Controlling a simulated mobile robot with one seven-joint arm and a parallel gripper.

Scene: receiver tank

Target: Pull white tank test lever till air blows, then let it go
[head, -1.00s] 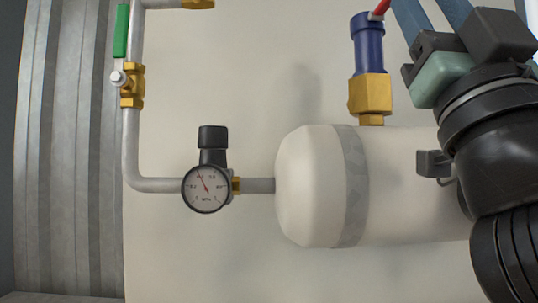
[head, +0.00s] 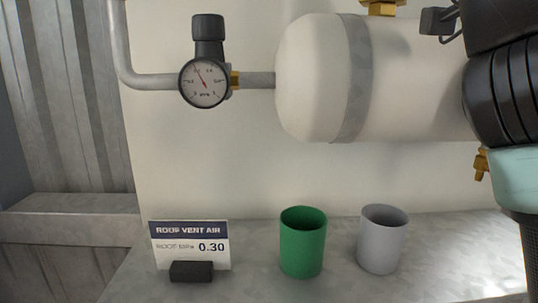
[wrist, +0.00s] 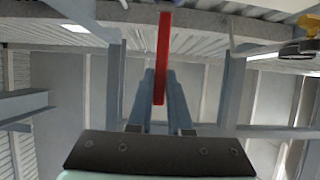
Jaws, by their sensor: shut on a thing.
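The white tank (head: 310,80) lies sideways across the upper part of the head view, with a grey band near its left end. Only the brass base (head: 383,7) of its test valve shows at the top edge there. The blue valve body and its lever are out of the head view. In the wrist view, a red lever (wrist: 163,40) runs down between the two blue-grey fingers of my gripper (wrist: 161,88), which is shut on it. My gripper is not in the head view now. I cannot tell whether air blows.
A pressure gauge (head: 205,83) joins the tank's left end. Below, a bench (head: 250,285) holds a "ROOF VENT AIR" card (head: 190,240) reading 0.30, a green cup (head: 302,245) and a grey cup (head: 383,242). A brass fitting (head: 482,164) hangs under the tank.

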